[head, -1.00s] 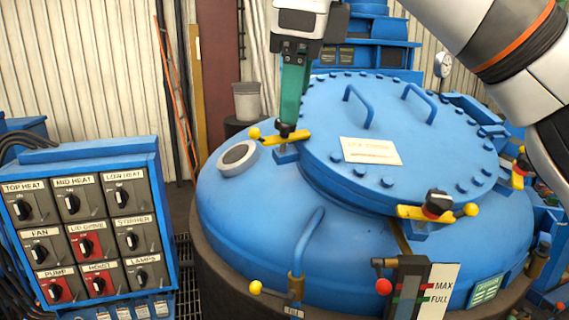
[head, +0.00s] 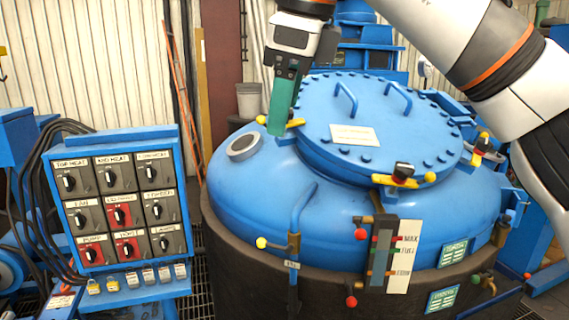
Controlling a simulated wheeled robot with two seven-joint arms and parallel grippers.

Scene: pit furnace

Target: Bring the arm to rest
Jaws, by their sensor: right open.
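My right gripper (head: 277,132) hangs from my right arm, which comes in from the upper right. Its teal fingers point down, tilted slightly, in front of the left yellow clamp handle (head: 297,123) on the furnace lid (head: 385,135). The fingers hide the middle of that clamp, and its yellow ball shows to their left. No object shows in the jaws, which are open. I cannot tell the exact gap to the clamp. My left gripper is not in view.
The blue furnace vessel (head: 260,190) fills the middle, with more yellow-handled clamps (head: 403,180) around the lid. A switch panel (head: 120,200) stands at left. A level gauge (head: 395,255) is at the front. A grey bucket (head: 250,100) stands behind.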

